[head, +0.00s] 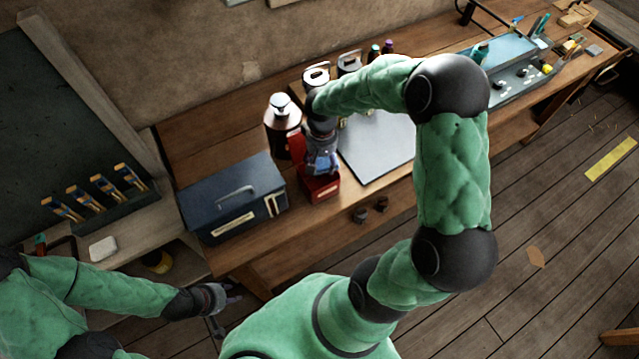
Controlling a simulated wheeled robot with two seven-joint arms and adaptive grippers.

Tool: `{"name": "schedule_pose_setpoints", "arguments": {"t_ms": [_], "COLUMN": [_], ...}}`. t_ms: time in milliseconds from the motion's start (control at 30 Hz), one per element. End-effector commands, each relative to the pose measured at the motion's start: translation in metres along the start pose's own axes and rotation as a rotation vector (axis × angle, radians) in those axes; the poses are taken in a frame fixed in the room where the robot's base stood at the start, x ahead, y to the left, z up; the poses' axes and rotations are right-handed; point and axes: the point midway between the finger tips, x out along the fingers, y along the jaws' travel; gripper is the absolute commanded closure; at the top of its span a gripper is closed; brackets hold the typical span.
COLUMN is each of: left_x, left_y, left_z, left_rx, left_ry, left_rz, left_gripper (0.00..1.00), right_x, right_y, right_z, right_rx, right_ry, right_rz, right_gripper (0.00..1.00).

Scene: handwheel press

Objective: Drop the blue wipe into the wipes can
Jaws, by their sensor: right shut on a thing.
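The wipes can is a red box-like can (318,190) on the workbench, just right of the blue toolbox. Its red lid (297,144) stands raised behind it. My right gripper (322,168) is directly above the can's opening, pointing down, and is shut.
A blue toolbox (232,205) stands left of the can, and a metal safety can (282,122) behind it. A pale grey plate (378,150) lies to the right. My right arm covers part of the bench. The bench strip along the back left is clear.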

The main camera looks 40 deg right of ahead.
Motion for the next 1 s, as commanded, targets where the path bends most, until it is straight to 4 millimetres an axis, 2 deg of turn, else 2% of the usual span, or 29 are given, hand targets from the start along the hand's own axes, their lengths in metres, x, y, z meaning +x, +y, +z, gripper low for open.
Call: {"name": "schedule_pose_setpoints", "arguments": {"t_ms": [267,300,400,767,867,1000], "left_x": [0.001,0.001,0.001,0.001,0.001,0.001], "left_y": [0.0,0.0,0.0,0.0,0.0,-0.001], "left_z": [0.0,0.0,0.0,0.0,0.0,0.0], "left_rx": [0.0,0.0,0.0,0.0,0.0,0.0], "left_ry": [0.0,0.0,0.0,0.0,0.0,0.0], "left_rz": [0.0,0.0,0.0,0.0,0.0,0.0], "left_gripper": [0.6,0.6,0.6,0.6,0.6,0.6], "right_x": [0.002,0.002,0.002,0.001,-0.005,-0.024], "right_y": [0.0,0.0,0.0,0.0,0.0,-0.001], "right_z": [-0.001,-0.001,-0.001,-0.001,-0.001,-0.002], "right_rx": [0.0,0.0,0.0,0.0,0.0,0.001], "right_ry": [0.002,0.002,0.002,0.002,0.004,0.007], "right_rz": [0.0,0.0,0.0,0.0,0.0,-0.001], "right_gripper": [0.67,0.34,0.09,0.09,0.09,0.09]}}
